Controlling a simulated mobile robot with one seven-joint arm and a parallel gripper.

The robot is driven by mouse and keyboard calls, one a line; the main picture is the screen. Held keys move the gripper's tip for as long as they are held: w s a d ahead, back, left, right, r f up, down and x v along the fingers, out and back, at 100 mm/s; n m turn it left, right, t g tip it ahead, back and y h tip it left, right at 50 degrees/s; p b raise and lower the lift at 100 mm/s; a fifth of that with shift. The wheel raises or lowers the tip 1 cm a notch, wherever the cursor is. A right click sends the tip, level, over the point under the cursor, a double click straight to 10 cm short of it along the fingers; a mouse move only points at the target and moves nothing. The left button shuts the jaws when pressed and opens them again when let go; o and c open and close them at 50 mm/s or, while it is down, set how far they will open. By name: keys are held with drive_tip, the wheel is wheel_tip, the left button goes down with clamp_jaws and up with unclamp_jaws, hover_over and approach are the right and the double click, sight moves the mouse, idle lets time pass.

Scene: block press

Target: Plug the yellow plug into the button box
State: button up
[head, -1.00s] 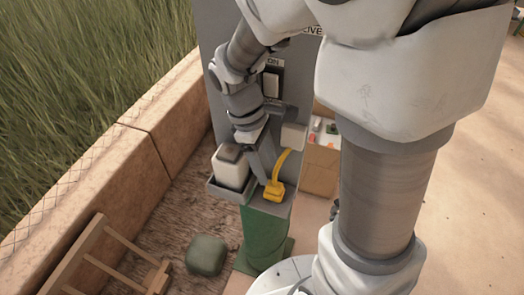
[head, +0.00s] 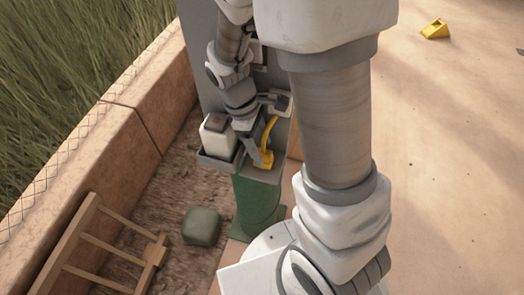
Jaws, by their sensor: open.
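The yellow plug (head: 264,158) sits on the grey top of the green pedestal (head: 258,205), with a yellow cord (head: 273,128) curving up from it. My gripper (head: 261,137) is open, reaching in from the upper left, with one grey finger down close beside the plug. I cannot tell whether they touch. A white box with a dark top (head: 217,138) stands in a grey tray just left of the gripper. I cannot tell which of these is the button box.
The tall grey panel (head: 196,60) stands behind. A dark green block (head: 201,226) and a wooden ladder-like frame (head: 95,245) lie at lower left, beside a low stone wall (head: 120,120). A yellow object (head: 435,29) lies on open ground at right.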

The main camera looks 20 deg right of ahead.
drive_tip(key=shift+s+d+f, duration=0.1)
drive_tip(key=shift+d+f, duration=0.05)
drive_tip(key=shift+f, duration=0.45)
drive_tip(key=shift+c, duration=0.3)
clamp_jaws()
